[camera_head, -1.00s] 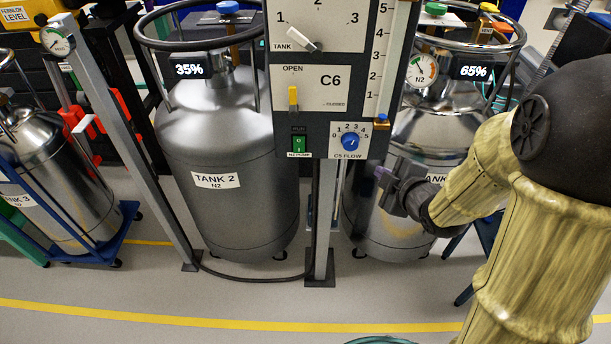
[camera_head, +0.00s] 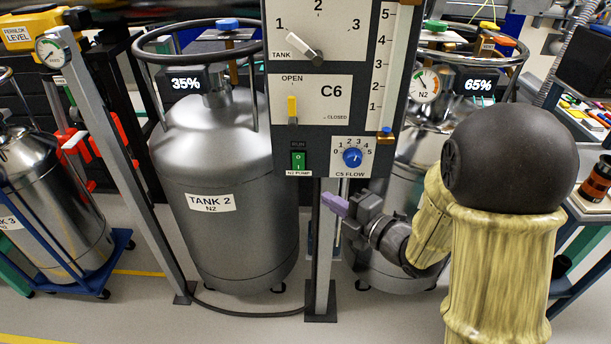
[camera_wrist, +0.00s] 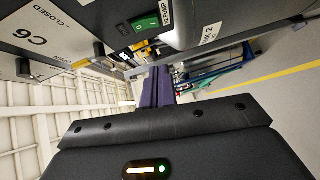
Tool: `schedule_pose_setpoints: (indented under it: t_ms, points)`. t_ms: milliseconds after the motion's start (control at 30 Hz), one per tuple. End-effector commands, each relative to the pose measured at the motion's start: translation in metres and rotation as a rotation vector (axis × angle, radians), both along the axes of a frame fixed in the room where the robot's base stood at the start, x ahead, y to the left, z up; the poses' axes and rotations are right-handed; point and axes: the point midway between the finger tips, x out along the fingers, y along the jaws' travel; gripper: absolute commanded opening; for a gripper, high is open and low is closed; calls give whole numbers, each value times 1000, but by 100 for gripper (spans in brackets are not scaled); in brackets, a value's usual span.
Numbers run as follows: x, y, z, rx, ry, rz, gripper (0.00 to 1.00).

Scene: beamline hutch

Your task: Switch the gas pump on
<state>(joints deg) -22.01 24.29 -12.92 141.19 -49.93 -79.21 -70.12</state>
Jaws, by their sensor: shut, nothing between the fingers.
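The gas pump switch is a green rocker (camera_head: 298,160) above the label "N2 PUMP", at the bottom left of the grey C6 panel (camera_head: 318,82). It also shows in the wrist view as a green rocker (camera_wrist: 147,24) with 1 and 0 marks, beyond my fingertips. My gripper (camera_head: 334,203) is shut and empty, with purple fingers, below and to the right of the switch and apart from it. In the wrist view the shut fingers (camera_wrist: 157,88) point toward the panel's lower edge. A small dark window sits just above the rocker; I cannot read it clearly.
On the panel are a TANK selector knob (camera_head: 304,49), a yellow OPEN/CLOSED lever (camera_head: 292,108) and a blue C5 FLOW knob (camera_head: 352,157) right beside the switch. A grey post (camera_head: 323,260) holds the panel. Tank 2 (camera_head: 225,150) stands behind to the left.

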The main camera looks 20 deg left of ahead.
Motion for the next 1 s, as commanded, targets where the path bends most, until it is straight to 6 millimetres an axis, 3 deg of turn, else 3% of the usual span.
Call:
schedule_pose_setpoints:
  t_ms: [500, 700, 1000]
  points:
    - [45, 77, -8, 0, 1, 3, 0]
    - [74, 81, -11, 0, 0, -1, 0]
    - [83, 83, -12, 1, 2, -2, 0]
